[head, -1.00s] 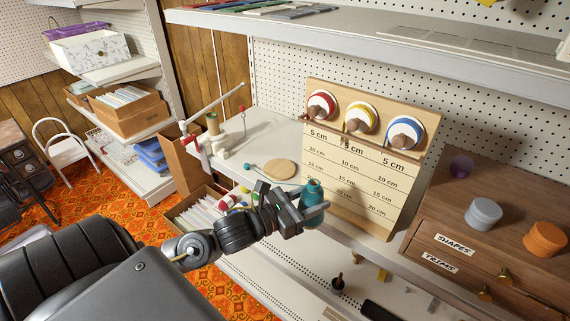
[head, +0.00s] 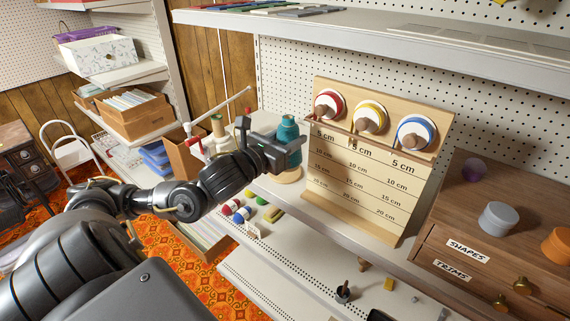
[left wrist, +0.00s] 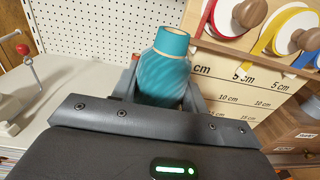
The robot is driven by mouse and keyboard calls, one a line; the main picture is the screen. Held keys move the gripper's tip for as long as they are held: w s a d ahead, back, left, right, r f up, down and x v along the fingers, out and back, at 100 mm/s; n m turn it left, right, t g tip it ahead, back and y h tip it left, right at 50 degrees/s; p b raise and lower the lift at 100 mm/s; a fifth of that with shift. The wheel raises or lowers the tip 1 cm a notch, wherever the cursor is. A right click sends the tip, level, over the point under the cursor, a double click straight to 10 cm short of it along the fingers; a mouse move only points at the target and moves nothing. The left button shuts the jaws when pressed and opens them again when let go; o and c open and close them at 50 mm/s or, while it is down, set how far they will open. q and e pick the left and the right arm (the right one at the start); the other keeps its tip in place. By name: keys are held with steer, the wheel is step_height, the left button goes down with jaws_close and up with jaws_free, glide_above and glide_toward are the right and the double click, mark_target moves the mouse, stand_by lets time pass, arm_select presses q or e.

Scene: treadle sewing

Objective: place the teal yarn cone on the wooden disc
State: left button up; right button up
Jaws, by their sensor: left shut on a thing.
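The teal yarn cone (head: 288,130) is upright between the fingers of my left gripper (head: 284,150), which is shut on it. In the left wrist view the ribbed teal cone (left wrist: 165,70) stands up between the two fingers (left wrist: 166,97). The wooden disc (head: 290,175) lies on the white shelf, below the gripper in the head view and partly hidden by it. I cannot tell how far the cone is above the disc. My right gripper is not in view.
A wooden ribbon board (head: 350,190) with red, yellow and blue spools stands right of the cone. A white winder (head: 196,142) stands to the left. A brown drawer cabinet (head: 480,245) is at the right.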

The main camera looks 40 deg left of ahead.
arm_select(q)
steer(key=shift+a+f+b, duration=0.35)
steer(key=shift+a+b, duration=0.15)
steer(key=shift+b, duration=0.55)
steer(key=w+a+f+p, duration=0.5)
steer(key=w+a+f, duration=0.2)
steer(key=w+f, duration=0.1)
steer(key=shift+w+a+y+p, duration=0.2)
steer(key=shift+w+y+p, duration=0.15)
steer(key=shift+w+y, duration=0.1)
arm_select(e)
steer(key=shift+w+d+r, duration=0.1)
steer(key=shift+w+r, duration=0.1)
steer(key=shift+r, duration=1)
arm_select(q)
step_height(320, 180, down, 3)
steer(key=shift+w+a+p, duration=0.1)
steer(key=shift+w+p, duration=0.05)
steer(key=shift+p, duration=0.75)
steer(key=shift+f, duration=0.25)
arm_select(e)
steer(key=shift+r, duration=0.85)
